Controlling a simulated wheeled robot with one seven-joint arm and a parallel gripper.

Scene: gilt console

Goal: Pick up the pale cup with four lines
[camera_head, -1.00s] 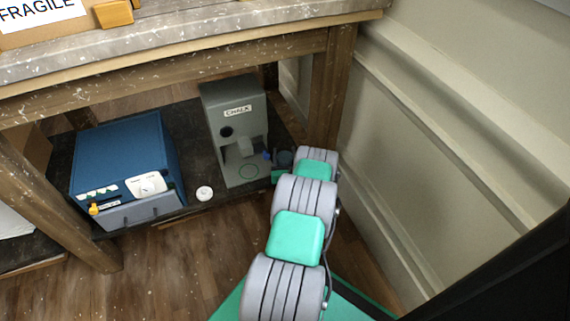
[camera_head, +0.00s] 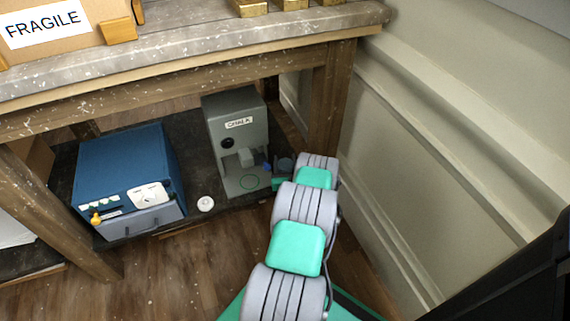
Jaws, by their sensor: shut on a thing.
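My gripper (camera_head: 268,168) is at the far end of my arm, low in front of the right side of the grey machine marked CHALK (camera_head: 236,125). Only a small blue and dark part of it shows; my own wrist covers the rest. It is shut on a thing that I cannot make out. A paler grey block-like shape (camera_head: 247,157) shows in the machine's recess, just left of my gripper; I cannot tell whether it is part of the machine. No cup with four lines can be clearly made out.
A blue box-shaped appliance (camera_head: 125,165) stands left on the dark lower shelf. A small round white thing (camera_head: 205,204) lies at the shelf's front edge. The table top (camera_head: 200,55) overhangs above, with a wooden leg (camera_head: 332,100) and panelled wall (camera_head: 430,140) close on the right.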

